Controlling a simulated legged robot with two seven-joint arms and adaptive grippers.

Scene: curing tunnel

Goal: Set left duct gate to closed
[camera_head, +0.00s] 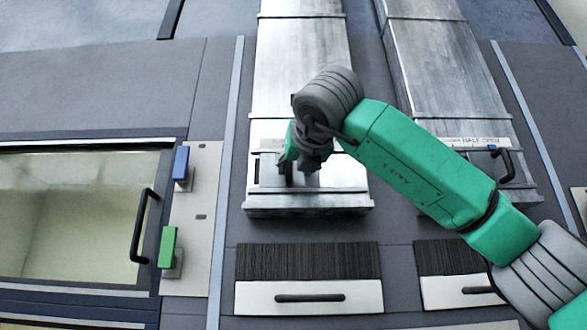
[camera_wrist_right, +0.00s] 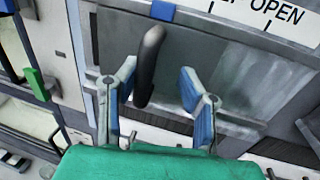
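The left duct gate (camera_head: 330,178) is a metal slide plate at the lower end of the left duct (camera_head: 300,70). My right gripper (camera_head: 300,165) is in front of it and hides most of its handle and scale. In the right wrist view, the gate's dark curved handle (camera_wrist_right: 150,62) stands between the two blue-padded fingers of my open right gripper (camera_wrist_right: 158,85), with gaps at both sides. A blue marker (camera_wrist_right: 162,10) sits above the handle, left of the scale lettering (camera_wrist_right: 285,12), which reads OPEN at the right. My left gripper is not in view.
The right duct (camera_head: 445,70) has a similar gate with a black handle (camera_head: 506,165) and a HALF label. A glass door (camera_head: 70,220) with blue and green switches (camera_head: 168,245) is at left. Brush-topped drawers (camera_head: 308,297) lie below.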

